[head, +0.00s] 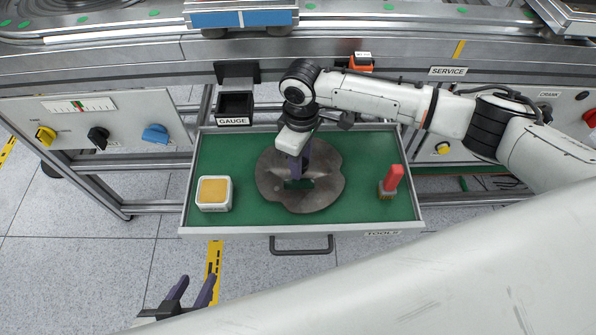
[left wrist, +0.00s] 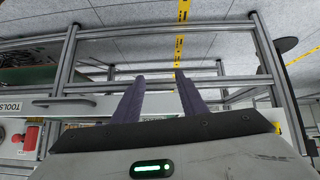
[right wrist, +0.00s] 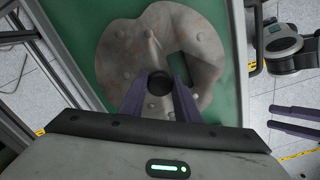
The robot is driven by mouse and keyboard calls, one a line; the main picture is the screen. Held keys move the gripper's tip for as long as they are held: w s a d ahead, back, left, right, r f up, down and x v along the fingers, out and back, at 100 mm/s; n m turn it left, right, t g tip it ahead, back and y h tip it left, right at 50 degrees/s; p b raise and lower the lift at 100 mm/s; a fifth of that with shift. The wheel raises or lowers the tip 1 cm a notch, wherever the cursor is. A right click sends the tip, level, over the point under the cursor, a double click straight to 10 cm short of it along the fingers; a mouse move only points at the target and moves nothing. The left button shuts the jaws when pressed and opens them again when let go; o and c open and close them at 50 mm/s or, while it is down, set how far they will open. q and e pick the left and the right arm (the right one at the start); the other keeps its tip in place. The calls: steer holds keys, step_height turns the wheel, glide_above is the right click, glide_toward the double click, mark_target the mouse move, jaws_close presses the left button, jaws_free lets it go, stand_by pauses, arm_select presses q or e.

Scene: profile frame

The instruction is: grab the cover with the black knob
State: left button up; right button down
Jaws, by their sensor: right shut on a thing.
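The cover is a dark grey, worn metal plate (head: 325,190) with a lobed outline and a cut-out, lying in the green-lined drawer (head: 235,150). Its black knob (right wrist: 160,82) shows in the right wrist view, between the fingertips of my right gripper (right wrist: 159,88). My right gripper, over the plate in the head view (head: 297,165), is shut on the knob. I cannot tell whether the plate is lifted off the drawer floor. My left gripper (head: 197,285) is open and empty in front of the drawer; its spread fingers also show in the left wrist view (left wrist: 158,82).
In the drawer, a white box with a yellow top (head: 213,193) stands left and a red-handled tool (head: 391,180) right. A black bin labelled GAUGE (head: 235,106) sits behind. Control panels with knobs flank the drawer. Floor in front is open.

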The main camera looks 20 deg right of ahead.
steer(key=shift+r+p, duration=1.4)
steer(key=shift+p, duration=0.1)
